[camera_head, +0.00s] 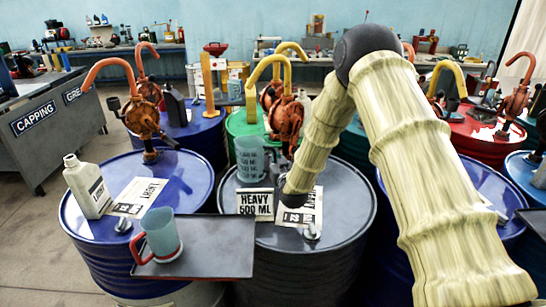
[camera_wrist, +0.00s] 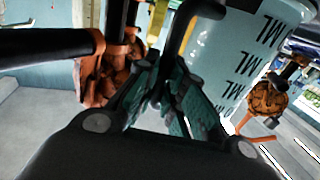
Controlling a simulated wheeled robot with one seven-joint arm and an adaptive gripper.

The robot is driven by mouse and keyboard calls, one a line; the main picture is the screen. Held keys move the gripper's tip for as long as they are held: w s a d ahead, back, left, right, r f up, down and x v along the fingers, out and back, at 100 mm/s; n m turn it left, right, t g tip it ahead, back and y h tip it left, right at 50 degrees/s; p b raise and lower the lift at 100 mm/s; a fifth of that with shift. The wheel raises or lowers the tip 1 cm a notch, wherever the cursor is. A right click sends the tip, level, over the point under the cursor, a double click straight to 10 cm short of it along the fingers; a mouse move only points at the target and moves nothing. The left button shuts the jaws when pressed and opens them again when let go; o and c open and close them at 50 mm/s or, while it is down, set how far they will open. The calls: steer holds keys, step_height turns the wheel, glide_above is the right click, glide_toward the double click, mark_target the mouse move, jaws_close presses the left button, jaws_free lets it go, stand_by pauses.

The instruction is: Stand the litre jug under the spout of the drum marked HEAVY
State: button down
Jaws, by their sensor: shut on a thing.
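The grey drum (camera_head: 345,215) stands in the middle of the head view, with a sign reading HEAVY 500 ML (camera_head: 255,204) at its top. A pale blue see-through jug (camera_head: 249,158) with ML markings is behind the sign, and in the picture sits below the end of a yellow spout (camera_head: 251,98). Whether its base rests on the drum is hidden. The jug is large in the wrist view (camera_wrist: 240,55), with a dark handle (camera_wrist: 183,32). My gripper (camera_wrist: 165,85) is shut at that handle. In the head view my arm hides much of the gripper.
A second jug with a red handle (camera_head: 160,232) stands on a dark tray (camera_head: 215,245) at the blue left drum (camera_head: 185,180). A white bottle (camera_head: 87,187) is on that drum. Orange pumps (camera_head: 145,115) rise nearby. More drums stand behind and right, close together.

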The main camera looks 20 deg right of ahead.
steer(key=c, duration=1.5)
jaws_free()
steer(key=shift+r, duration=0.15)
steer(key=shift+s+a+b, duration=0.2)
steer(key=shift+s+b, duration=1.3)
steer(key=shift+s, duration=4.55)
